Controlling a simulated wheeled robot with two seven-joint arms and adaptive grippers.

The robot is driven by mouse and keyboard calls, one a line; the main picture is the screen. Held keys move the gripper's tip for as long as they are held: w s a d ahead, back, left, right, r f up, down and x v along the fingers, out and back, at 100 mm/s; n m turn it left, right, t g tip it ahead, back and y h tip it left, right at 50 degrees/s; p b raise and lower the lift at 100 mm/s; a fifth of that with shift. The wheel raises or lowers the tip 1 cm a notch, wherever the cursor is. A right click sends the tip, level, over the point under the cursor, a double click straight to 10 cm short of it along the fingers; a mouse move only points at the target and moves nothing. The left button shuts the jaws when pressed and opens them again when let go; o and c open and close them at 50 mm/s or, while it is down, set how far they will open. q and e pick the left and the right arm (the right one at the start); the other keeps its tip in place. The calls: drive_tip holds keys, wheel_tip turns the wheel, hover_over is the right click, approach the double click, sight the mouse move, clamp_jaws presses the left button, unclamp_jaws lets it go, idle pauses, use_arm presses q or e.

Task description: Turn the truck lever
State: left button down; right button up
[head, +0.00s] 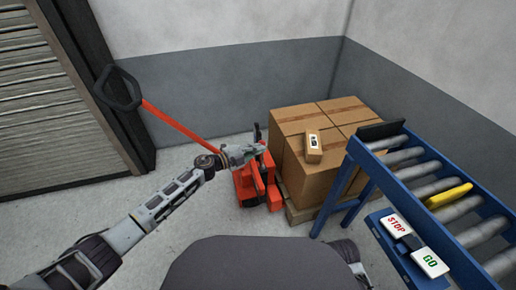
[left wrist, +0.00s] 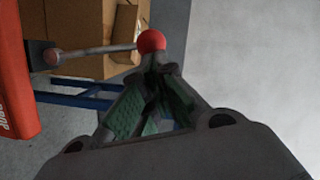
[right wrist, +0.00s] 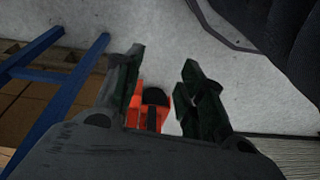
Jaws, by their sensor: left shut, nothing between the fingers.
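The orange-red pallet truck (head: 250,190) stands in front of the boxes, its long red handle (head: 180,125) slanting up to a dark grip loop at left. The truck lever is a grey rod (left wrist: 95,51) with a red ball (left wrist: 151,41) in the left wrist view. My left gripper (head: 258,150) is at the truck's upper part, shut with nothing between its fingers. In its wrist view the left gripper's fingertips (left wrist: 158,64) are right at the red ball; contact is unclear. My right gripper (right wrist: 160,72) is open and empty, with the truck beyond it.
Cardboard boxes (head: 310,175) stand on a wooden pallet (head: 296,213) behind the truck, with a small box (head: 313,146) on top. A blue roller conveyor (head: 350,205) with a STOP/GO panel (head: 408,245) is at right. A shutter (head: 45,110) is at left. Floor is clear near the left wall.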

use_arm(q)
drive_tip(key=w+n+p, duration=0.1)
drive_tip(key=w, duration=0.1)
drive_tip(key=w+a+n+p, duration=0.1)
drive_tip(key=w, duration=0.1)
drive_tip(key=shift+w+a+f+g, duration=0.2)
drive_tip(key=shift+w+g, duration=0.05)
drive_tip(key=shift+g, duration=0.05)
use_arm(e)
drive_tip(key=f, duration=0.2)
drive_tip(key=s+d+f, duration=0.1)
drive_tip(key=shift+f+g+h, duration=0.3)
drive_tip(key=shift+g, duration=0.1)
drive_tip(key=shift+a+r, duration=0.1)
use_arm(q)
drive_tip(key=shift+r+p, duration=0.1)
drive_tip(key=shift+p, duration=0.2)
use_arm(e)
drive_tip(key=shift+s, duration=0.1)
